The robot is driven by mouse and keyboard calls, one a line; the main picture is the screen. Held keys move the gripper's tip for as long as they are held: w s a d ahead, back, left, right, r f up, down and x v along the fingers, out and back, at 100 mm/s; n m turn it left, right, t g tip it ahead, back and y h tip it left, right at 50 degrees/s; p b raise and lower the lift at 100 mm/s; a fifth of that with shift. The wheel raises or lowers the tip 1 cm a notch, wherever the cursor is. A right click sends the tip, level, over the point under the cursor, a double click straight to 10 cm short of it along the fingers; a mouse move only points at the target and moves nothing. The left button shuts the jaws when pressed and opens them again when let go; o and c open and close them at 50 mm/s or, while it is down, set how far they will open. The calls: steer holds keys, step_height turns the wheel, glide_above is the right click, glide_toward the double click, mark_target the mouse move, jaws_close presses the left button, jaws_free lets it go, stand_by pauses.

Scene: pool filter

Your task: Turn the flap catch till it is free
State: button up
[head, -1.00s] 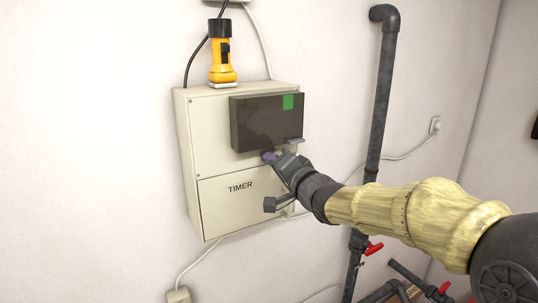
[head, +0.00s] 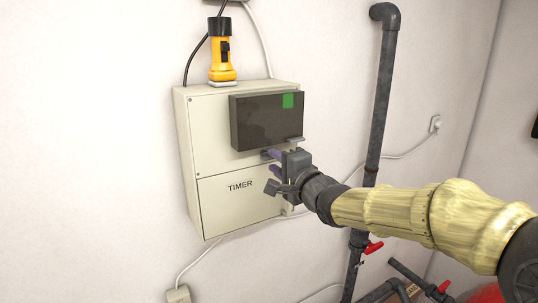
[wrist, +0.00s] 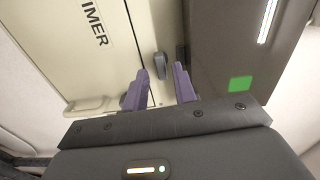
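The dark flap (head: 262,125) with a green square stands closed over the upper part of the cream timer box (head: 210,140). A grey oblong catch (wrist: 161,66) sits on the box face beside the flap's lower edge; its long side runs roughly along that edge. In the head view the catch is mostly hidden by my fingers. My gripper (head: 272,162), with purple fingertips, is below the flap. In the wrist view my gripper (wrist: 160,86) is open, its fingers apart with the catch visible in line with the gap. No contact with the catch shows.
A yellow torch (head: 221,55) stands on top of the box. A small grey tab (head: 294,139) juts from the flap's lower right. A dark vertical pipe (head: 380,110) with a red valve handle (head: 374,248) runs right of the box. The wall to the left is clear.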

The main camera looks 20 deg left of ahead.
steer(key=shift+v, duration=2.5)
steer(key=b+v, duration=0.1)
steer(key=v, duration=1.6)
steer(key=shift+b, duration=0.4)
steer(key=shift+d+f, duration=0.1)
steer(key=shift+d, duration=0.1)
